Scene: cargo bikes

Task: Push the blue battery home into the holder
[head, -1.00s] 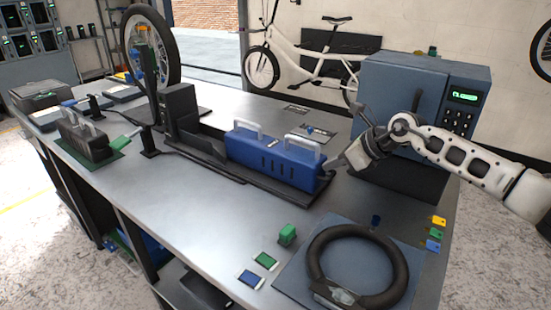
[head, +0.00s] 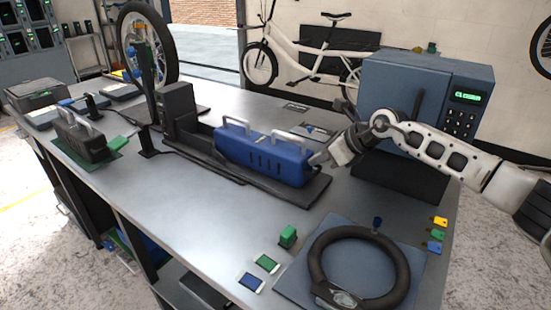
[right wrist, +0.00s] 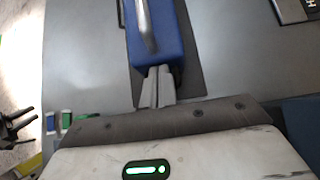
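The blue battery (head: 265,158), with two grey handles on top, lies in a long dark holder (head: 312,192) on the metal bench. A gap separates its left end from the upright black block (head: 180,112) at the holder's left end. My right gripper (head: 318,161) is at the battery's right end and appears to touch it. In the right wrist view the fingers (right wrist: 158,84) are together and point at the end of the battery (right wrist: 155,40), with nothing seen between them. My left gripper is not in view.
A blue-grey cabinet with a keypad (head: 425,105) stands behind my right arm. A dark ring (head: 318,258) lies on a mat at the front right, near a small green block (head: 288,236). A dark battery (head: 80,140) stands on a green mat at left.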

